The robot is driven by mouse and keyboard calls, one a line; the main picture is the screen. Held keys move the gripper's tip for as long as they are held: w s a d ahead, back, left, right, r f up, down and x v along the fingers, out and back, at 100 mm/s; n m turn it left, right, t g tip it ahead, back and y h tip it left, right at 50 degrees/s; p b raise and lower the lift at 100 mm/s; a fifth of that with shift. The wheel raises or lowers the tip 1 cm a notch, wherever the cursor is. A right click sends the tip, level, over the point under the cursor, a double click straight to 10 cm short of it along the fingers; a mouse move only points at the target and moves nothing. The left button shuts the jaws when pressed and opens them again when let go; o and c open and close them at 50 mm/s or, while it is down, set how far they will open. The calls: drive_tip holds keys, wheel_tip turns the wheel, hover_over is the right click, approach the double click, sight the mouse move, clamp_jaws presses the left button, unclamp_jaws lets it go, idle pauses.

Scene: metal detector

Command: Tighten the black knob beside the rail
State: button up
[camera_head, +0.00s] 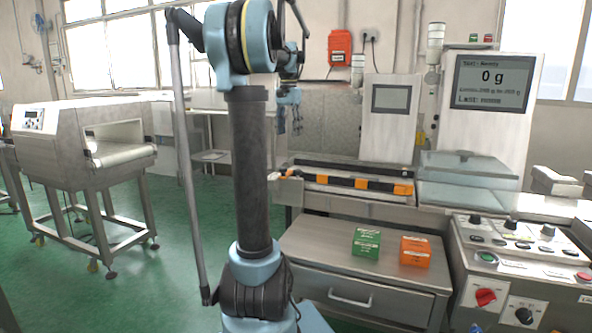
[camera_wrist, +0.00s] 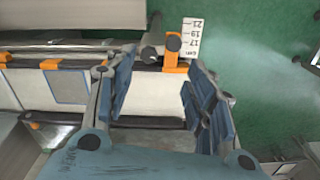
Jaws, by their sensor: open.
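A dark round knob (camera_wrist: 174,43) shows in the wrist view near the top, at the right end of the rail (camera_wrist: 80,47). It sits beside a white number scale (camera_wrist: 193,38) and just above an orange bracket (camera_wrist: 176,64). My gripper (camera_wrist: 155,78) is open, its two blue fingers apart with nothing between them. The knob appears beyond the fingertips, nearer the right finger in the picture, and apart from them. In the head view, my gripper (camera_head: 290,108) hangs behind my arm, above the left end of the orange-and-black rail (camera_head: 350,182); the knob is too small to make out there.
A steel cabinet (camera_head: 330,262) in front of the rail carries a green box (camera_head: 366,243) and an orange box (camera_head: 415,252). A control panel (camera_head: 520,255) stands at right, under a display reading 0 g (camera_head: 492,82).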

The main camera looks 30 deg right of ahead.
drive_tip(key=r+m, duration=0.1)
hover_over(297, 170)
wheel_tip(297, 170, down, 17)
drive_tip(key=shift+d+f, duration=0.1)
drive_tip(key=shift+f, duration=0.05)
idle(0.5)
drive_tip(key=c, duration=1.1)
